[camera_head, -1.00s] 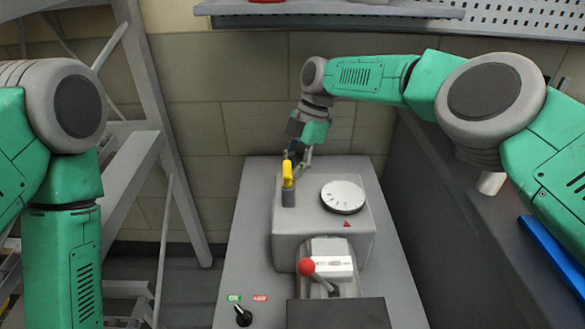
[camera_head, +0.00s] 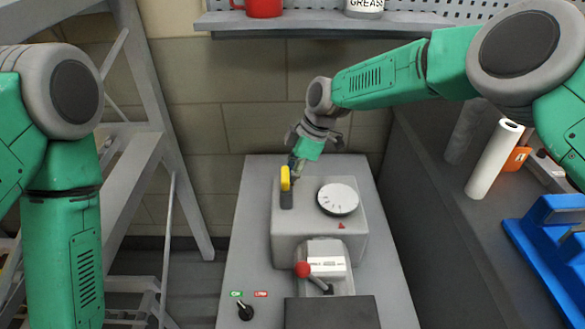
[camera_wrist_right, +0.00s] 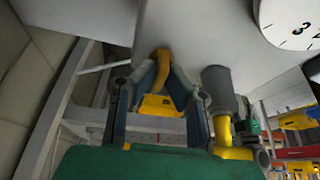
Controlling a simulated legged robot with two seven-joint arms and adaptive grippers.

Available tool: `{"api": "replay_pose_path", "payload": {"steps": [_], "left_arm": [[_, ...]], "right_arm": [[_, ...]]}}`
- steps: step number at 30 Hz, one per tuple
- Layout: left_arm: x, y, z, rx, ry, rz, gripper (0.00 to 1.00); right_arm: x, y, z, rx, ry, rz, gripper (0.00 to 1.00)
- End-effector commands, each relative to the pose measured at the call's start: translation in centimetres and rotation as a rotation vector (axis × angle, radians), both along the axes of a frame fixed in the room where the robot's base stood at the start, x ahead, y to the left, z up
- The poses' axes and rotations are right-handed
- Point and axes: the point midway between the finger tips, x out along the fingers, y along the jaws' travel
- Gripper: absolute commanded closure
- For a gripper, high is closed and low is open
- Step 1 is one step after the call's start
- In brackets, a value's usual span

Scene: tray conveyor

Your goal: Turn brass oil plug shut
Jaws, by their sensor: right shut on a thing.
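The brass oil plug (camera_wrist_right: 161,70) shows in the right wrist view as a bent yellow-brass piece against the pale machine housing. The two fingers of my right gripper (camera_wrist_right: 160,92) are closed around it from both sides. In the head view, my right gripper (camera_head: 293,168) is at the housing's far left edge, behind a yellow-topped fitting (camera_head: 285,178). The plug is hidden there. A yellow block sits just below the plug between the fingers; I cannot tell whether it is part of it. My left arm hangs at the left, its gripper out of frame.
The grey housing (camera_head: 318,235) carries a white dial (camera_head: 338,198) and a red-knobbed lever (camera_head: 303,269) in front. A grey cylinder (camera_wrist_right: 219,86) stands close beside the right fingers. A side bench at right holds a white roll (camera_head: 494,160) and a blue item (camera_head: 550,240).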

Motion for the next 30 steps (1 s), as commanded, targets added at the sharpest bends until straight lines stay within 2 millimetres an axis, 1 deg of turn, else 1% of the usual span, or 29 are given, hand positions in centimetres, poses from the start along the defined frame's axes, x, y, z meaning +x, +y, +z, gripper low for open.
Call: {"api": "replay_pose_path", "payload": {"steps": [1,9,21,22,23,24,30], "left_arm": [[0.0,0.0,0.24,0.0,0.0,0.0,0.69],[0.0,-0.01,0.54,0.0,0.0,0.0,0.69],[-0.01,-0.01,0.55,0.0,0.0,0.0,0.69],[-0.01,-0.01,0.55,0.0,0.0,0.0,0.69],[-0.01,-0.01,0.55,0.0,0.0,0.0,0.69],[-0.01,-0.01,0.55,0.0,0.0,0.0,0.69],[-0.01,0.0,0.55,0.0,0.0,0.0,0.69]], "right_arm": [[-0.25,0.58,0.21,0.008,0.001,-0.015,1.0],[-0.15,0.58,0.16,0.009,0.0,-0.078,1.0],[-0.06,0.56,0.19,0.01,-0.001,-0.086,1.0],[-0.05,0.54,0.2,0.01,-0.002,-0.087,0.87],[-0.04,0.52,0.2,0.01,-0.002,-0.087,0.76],[-0.03,0.47,0.19,0.009,-0.002,-0.087,0.71],[-0.01,0.09,0.13,0.007,-0.001,-0.086,0.71]]}}
